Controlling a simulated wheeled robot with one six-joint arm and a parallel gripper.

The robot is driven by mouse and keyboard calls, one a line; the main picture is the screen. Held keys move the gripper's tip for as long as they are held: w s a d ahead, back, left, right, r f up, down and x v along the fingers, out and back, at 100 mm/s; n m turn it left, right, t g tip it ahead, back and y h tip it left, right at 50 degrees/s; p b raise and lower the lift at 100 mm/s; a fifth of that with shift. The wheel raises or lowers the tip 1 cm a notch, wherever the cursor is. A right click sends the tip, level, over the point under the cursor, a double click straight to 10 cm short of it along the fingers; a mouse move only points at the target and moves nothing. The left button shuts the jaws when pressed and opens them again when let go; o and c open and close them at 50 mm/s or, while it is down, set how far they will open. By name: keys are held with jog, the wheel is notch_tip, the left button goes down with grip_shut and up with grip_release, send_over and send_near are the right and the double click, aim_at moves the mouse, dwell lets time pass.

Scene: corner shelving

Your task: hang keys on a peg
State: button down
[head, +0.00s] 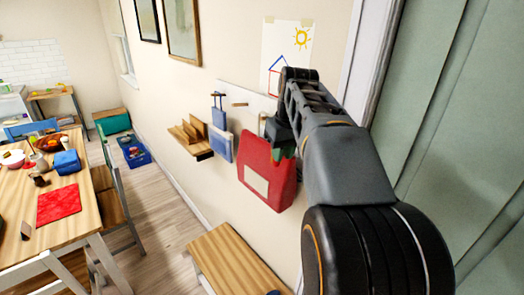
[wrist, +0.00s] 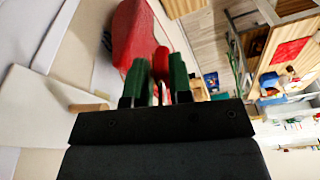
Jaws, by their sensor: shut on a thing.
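My gripper (wrist: 160,82) has green fingertips, shut on a small red piece with a pale loop below it, seen in the wrist view. This appears to be the keys (wrist: 161,62); their full shape is hidden. In the head view my gripper (head: 284,148) is in front of the red bag, and the keys cannot be made out. A pale peg rail (head: 228,90) is on the wall, with a bare wooden peg (head: 237,103). A wooden peg (wrist: 88,107) also shows left of my gripper in the wrist view, apart from it.
A red bag (head: 268,182) with a pale patch hangs on the wall close to my gripper. A blue bag (head: 221,146) hangs to its left, beside a small wooden shelf (head: 192,138). A wooden bench (head: 236,262) stands below. A door frame is at right.

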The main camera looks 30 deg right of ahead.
jog(key=shift+s+f, duration=0.1)
jog(key=w+d+p, duration=0.1)
jog(key=d, duration=0.7)
jog(key=shift+w+d+f+p, duration=0.15)
jog(key=shift+d+p, duration=0.05)
jog(key=shift+p, duration=0.2)
dwell(0.4)
jog(key=shift+d+f, duration=0.1)
jog(key=shift+f, duration=0.05)
jog(key=shift+w+a+f+t, duration=0.15)
jog(key=shift+a+f+t, duration=0.05)
jog(key=shift+f+t, duration=0.1)
dwell(0.4)
